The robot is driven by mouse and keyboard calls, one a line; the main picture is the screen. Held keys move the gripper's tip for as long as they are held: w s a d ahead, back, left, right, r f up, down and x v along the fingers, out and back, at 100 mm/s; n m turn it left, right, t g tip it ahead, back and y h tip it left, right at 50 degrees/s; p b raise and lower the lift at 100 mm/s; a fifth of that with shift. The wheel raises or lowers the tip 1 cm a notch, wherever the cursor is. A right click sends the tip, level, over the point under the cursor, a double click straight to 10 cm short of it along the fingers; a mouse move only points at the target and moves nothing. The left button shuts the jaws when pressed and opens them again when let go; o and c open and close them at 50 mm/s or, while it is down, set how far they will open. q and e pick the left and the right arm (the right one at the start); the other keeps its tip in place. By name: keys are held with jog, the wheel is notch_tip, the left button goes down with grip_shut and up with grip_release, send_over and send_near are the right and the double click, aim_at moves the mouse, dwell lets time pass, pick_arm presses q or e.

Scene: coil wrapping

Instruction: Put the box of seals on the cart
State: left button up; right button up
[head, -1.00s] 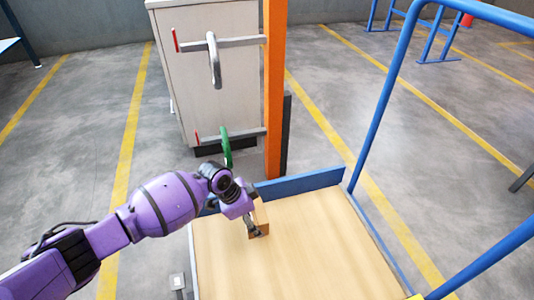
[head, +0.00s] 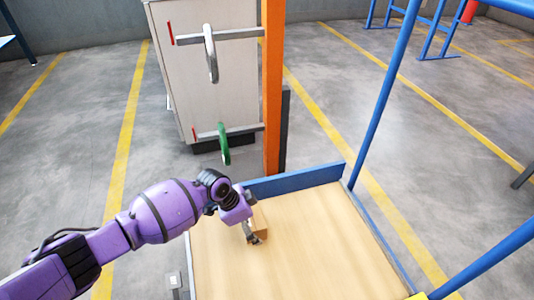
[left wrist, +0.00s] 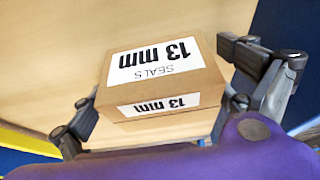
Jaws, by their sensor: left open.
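The box of seals (head: 260,219) is a small brown cardboard box near the far left corner of the cart's wooden deck (head: 310,245). In the left wrist view the box (left wrist: 165,75) has white labels reading "SEALS 13 mm" and appears to rest flat on the deck. My left gripper (head: 252,238) is at the box, partly hiding it in the head view. In the left wrist view its fingers (left wrist: 155,110) are spread wide, one on each side of the box, with visible gaps. My right gripper is in no view.
The cart has a blue end board (head: 295,183) and blue tube rails (head: 385,90) at the right. Most of the deck is clear.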

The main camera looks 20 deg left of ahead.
pick_arm(q)
jog(key=shift+r, duration=0.2)
jog(key=p+v, duration=0.5)
jog(key=v, duration=0.6)
jog(key=shift+s+a+r, duration=0.2)
jog(key=shift+r, duration=0.15)
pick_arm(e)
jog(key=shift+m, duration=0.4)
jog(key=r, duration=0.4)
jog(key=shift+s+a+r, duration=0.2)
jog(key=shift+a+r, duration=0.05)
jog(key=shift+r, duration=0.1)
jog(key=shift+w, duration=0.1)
